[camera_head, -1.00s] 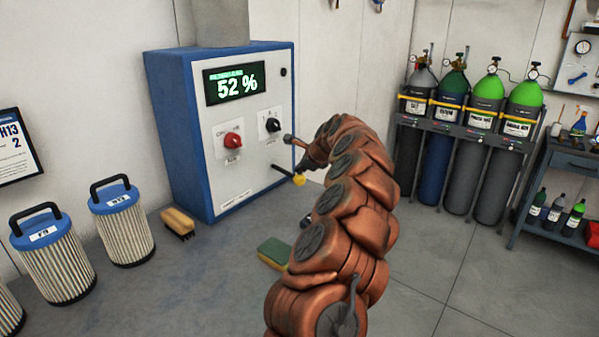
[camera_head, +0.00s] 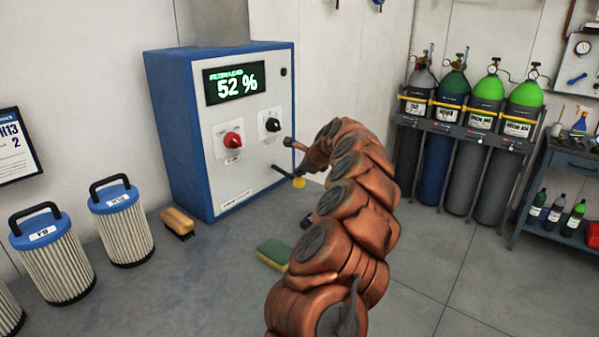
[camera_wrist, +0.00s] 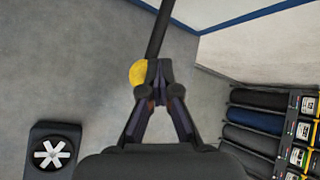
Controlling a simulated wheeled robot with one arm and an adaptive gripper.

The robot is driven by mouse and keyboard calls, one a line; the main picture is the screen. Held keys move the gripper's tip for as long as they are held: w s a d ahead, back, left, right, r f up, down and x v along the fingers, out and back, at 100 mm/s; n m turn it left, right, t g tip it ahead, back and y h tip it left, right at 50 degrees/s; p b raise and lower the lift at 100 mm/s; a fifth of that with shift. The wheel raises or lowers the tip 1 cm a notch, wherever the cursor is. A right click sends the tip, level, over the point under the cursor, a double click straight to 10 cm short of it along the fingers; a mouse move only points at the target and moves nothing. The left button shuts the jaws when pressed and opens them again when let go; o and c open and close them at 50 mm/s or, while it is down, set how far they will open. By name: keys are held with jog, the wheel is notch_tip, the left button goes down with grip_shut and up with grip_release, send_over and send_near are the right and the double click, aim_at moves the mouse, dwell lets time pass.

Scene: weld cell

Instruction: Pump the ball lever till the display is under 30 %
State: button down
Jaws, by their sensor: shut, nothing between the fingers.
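The blue and white cabinet (camera_head: 172,130) stands at the back, and its display (camera_head: 235,84) reads 52 %. The lever (camera_head: 282,171) sticks out low from its front and ends in a yellow ball (camera_head: 299,182). In the wrist view the dark lever rod (camera_wrist: 160,30) runs down to my gripper (camera_wrist: 159,66). The yellow ball (camera_wrist: 138,73) shows just left of the fingertips, partly hidden by them. The fingers are shut with nothing between them. In the head view my gripper (camera_head: 288,143) is above the ball. I cannot tell whether the fingers touch the lever.
A red knob (camera_head: 232,140) and a black knob (camera_head: 272,125) are on the cabinet front. A brush (camera_head: 178,222) and a green-yellow sponge (camera_head: 273,253) lie on the floor. Filter cartridges (camera_head: 122,225) stand left. Gas cylinders (camera_head: 480,150) and a shelf (camera_head: 560,190) stand right.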

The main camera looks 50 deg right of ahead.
jog(key=shift+f, duration=0.85)
dwell(0.7)
jog(key=shift+r, duration=0.1)
dwell(0.5)
jog(key=shift+r+p, duration=1)
jog(key=shift+r, duration=1.6)
notch_tip(320, 180, up, 5)
jog(key=shift+p, duration=1)
